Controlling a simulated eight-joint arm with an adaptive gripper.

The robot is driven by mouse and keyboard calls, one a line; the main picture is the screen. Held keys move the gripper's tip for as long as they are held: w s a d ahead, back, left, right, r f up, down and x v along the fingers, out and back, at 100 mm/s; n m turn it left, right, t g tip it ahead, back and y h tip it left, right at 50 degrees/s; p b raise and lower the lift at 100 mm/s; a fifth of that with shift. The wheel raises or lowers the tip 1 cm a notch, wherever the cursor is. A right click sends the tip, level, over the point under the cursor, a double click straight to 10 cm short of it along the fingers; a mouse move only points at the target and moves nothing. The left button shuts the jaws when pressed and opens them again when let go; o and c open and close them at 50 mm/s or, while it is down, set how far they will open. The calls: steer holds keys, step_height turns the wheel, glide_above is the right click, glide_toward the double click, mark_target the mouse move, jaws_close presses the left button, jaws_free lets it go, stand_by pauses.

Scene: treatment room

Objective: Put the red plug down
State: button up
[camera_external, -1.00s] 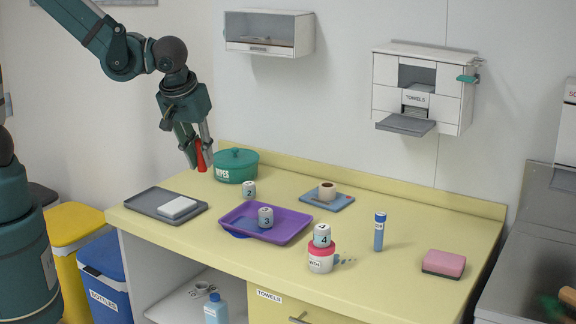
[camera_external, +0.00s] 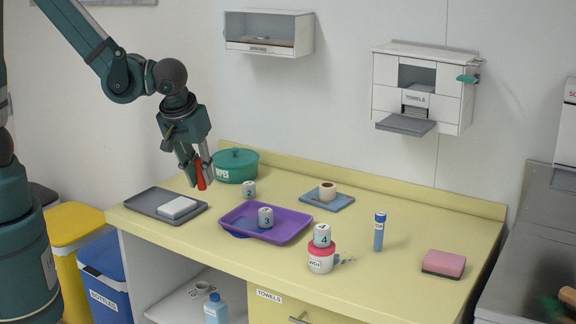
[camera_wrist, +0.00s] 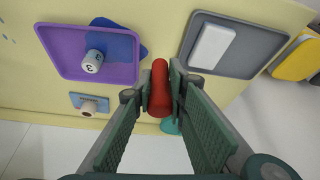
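The red plug (camera_external: 201,176) is a small tapered red piece held between the fingers of my gripper (camera_external: 198,172). In the wrist view the red plug (camera_wrist: 159,88) sits between both finger pads of my gripper (camera_wrist: 161,88). My gripper is above the yellow counter (camera_external: 215,210), near its back left part, right of the grey tray and in front of the green wipes pot. I cannot tell exactly how far the plug's lower end is from the counter; it seems to hang a little above it.
The grey tray (camera_external: 143,203) holds a white block (camera_external: 177,207). A green wipes pot (camera_external: 236,165) stands behind. A purple tray (camera_external: 288,234) with a numbered cup (camera_external: 265,217) lies to the right. Another numbered cup (camera_external: 249,189) stands between. Bare counter shows between the grey and purple trays.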

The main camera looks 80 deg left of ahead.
steer(key=shift+f, duration=0.1)
steer(key=shift+f+b, duration=0.4)
steer(key=shift+f, duration=2.4)
steer(key=shift+f+b, duration=0.3)
steer(key=shift+f, duration=1.8)
steer(key=shift+f, duration=0.15)
steer(key=o, duration=0.6)
steer(key=shift+r, duration=0.2)
steer(key=shift+p+v, duration=0.8)
steer(key=shift+v, duration=5.15)
